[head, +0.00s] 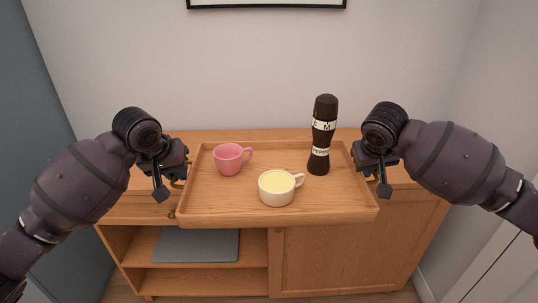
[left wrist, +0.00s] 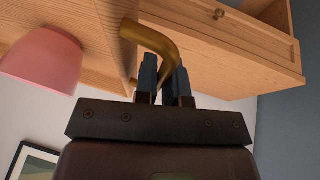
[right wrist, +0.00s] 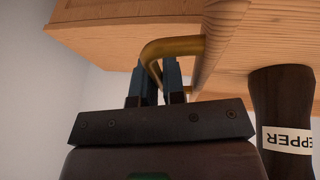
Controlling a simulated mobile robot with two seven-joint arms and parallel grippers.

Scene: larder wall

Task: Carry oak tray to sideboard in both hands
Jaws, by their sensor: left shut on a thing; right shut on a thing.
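The oak tray (head: 225,205) is held level between my two grippers, in front of and partly over the sideboard (head: 340,255). On it stand a pink cup (head: 228,160), a cream cup (head: 276,190) with pale yellow contents, and a dark pepper mill (head: 320,140), all upright. My left gripper (head: 172,180) is shut on the tray's left brass handle (left wrist: 150,40). My right gripper (head: 375,175) is shut on the right brass handle (right wrist: 175,47). I cannot tell whether the tray's underside touches the sideboard top.
The sideboard stands against a pale wall (head: 270,60). Its open shelves at lower left hold a grey flat item (head: 196,245). Bare sideboard top shows left and right of the tray. A blue-grey surface (head: 35,90) rises at the left. A black-framed picture hangs above.

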